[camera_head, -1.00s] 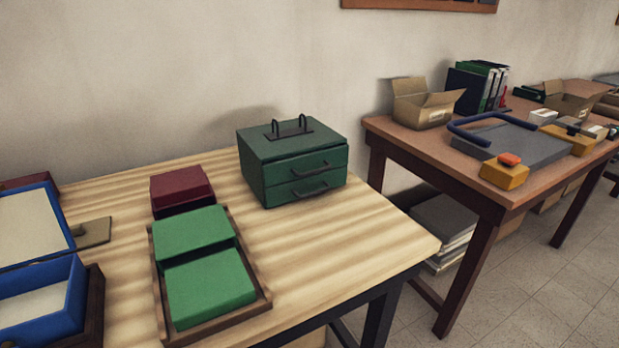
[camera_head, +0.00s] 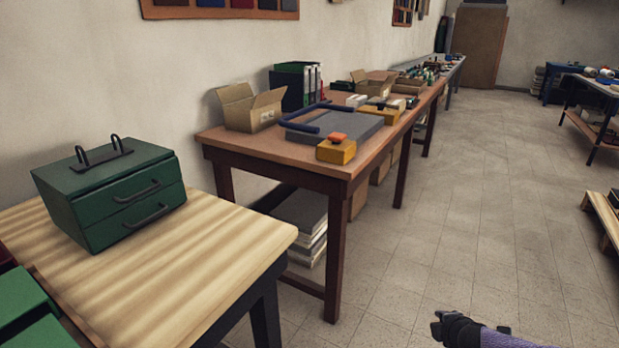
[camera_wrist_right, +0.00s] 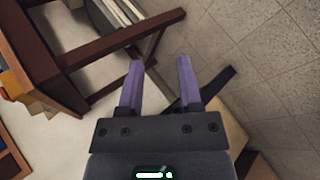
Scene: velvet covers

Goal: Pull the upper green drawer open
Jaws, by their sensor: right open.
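The green drawer cabinet (camera_head: 58,186) stands on the striped wooden table at the left of the head view. Its upper drawer (camera_head: 96,207) looks shut, with a dark bar handle (camera_head: 138,192) across the front. The lower drawer (camera_head: 100,232) below it looks shut too. My right gripper (camera_head: 440,326) is low at the bottom right of the head view, over the floor and well away from the cabinet. In the right wrist view its two purple fingers (camera_wrist_right: 158,64) are apart with nothing between them. My left gripper is not in view.
The striped table (camera_head: 215,255) has bare top right of the cabinet. Green boxes (camera_head: 25,310) sit at its near left. A brown table (camera_head: 285,165) behind carries a cardboard box (camera_head: 250,108), a grey slab (camera_head: 335,128) and a yellow block (camera_head: 337,151). Open floor (camera_head: 400,280) lies right.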

